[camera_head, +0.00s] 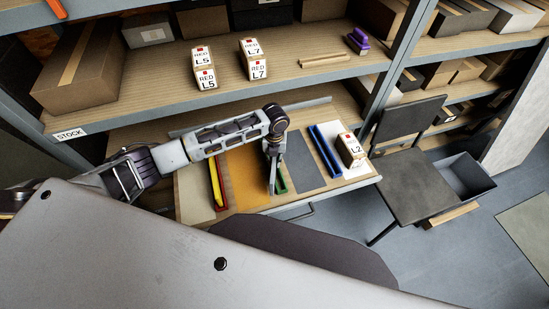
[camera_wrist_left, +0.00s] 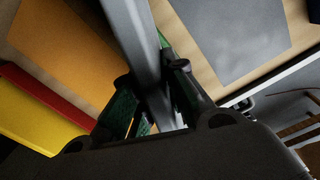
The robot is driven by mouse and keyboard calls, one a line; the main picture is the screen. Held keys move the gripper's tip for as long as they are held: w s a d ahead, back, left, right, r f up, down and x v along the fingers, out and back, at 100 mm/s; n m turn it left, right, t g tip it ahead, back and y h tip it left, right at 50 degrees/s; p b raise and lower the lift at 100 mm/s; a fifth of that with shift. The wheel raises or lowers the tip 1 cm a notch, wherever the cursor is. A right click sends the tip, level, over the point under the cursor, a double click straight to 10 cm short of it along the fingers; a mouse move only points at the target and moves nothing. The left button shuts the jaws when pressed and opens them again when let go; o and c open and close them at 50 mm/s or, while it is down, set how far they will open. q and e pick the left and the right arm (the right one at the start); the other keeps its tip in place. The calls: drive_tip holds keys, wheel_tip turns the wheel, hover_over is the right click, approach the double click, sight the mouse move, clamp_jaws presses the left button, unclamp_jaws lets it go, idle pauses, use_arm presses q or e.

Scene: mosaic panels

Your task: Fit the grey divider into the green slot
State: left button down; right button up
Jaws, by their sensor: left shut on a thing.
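My left gripper (camera_head: 273,178) reaches down over the panel board between the orange and grey panels. In the left wrist view, the left gripper (camera_wrist_left: 150,105) is shut on the grey divider (camera_wrist_left: 137,40), a long flat bar between its fingers. The green slot (camera_head: 282,178) shows beside the gripper and also in the left wrist view (camera_wrist_left: 163,42), along the divider and partly hidden by it. I cannot tell whether the divider's lower edge is inside the slot or above it. My right gripper is not in view.
A yellow bar stands at a red slot (camera_head: 220,195) left of the orange panel (camera_head: 248,178). Blue bars (camera_head: 326,152) lie right of the grey panel (camera_head: 300,160). An L2 box (camera_head: 350,150) stands at the board's right end. A chair (camera_head: 412,185) is to the right.

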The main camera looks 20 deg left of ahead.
use_arm(q)
drive_tip(key=shift+f, duration=0.2)
drive_tip(key=c, duration=1.4)
unclamp_jaws()
drive_tip(key=shift+c, duration=0.2)
wheel_tip(320, 180, up, 13)
drive_tip(key=shift+f, duration=0.1)
drive_tip(key=shift+s, duration=0.15)
